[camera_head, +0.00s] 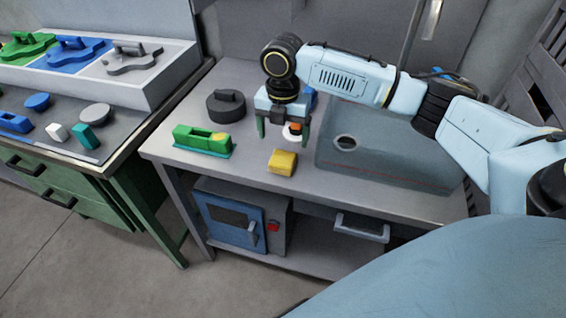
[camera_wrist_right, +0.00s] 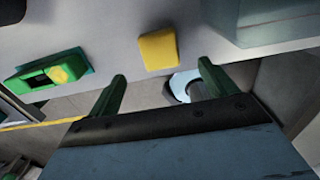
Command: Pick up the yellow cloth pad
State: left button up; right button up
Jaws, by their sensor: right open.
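The yellow cloth pad (camera_head: 282,162) lies flat on the grey workbench (camera_head: 240,172), near its front edge. It also shows in the right wrist view (camera_wrist_right: 158,49), beyond the fingertips and roughly between their lines. My right gripper (camera_head: 284,132) has its green fingers apart and pointing down, above the bench and behind the pad in the head view. In the right wrist view the open fingers (camera_wrist_right: 162,72) have nothing between them that I can see held. The pad is clear of the fingers. My left gripper is not in view.
A green holder with a yellow round part (camera_head: 203,139) sits left of the pad. A dark round lidded thing (camera_head: 226,105) stands behind it. A white and orange item (camera_head: 294,132) shows by the fingers.

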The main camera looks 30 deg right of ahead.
aim_at(283, 158)
notch_tip(283, 158, down, 9)
jog(key=shift+r+b, duration=0.1)
jog(key=shift+b, duration=0.4)
jog(key=c, duration=1.1)
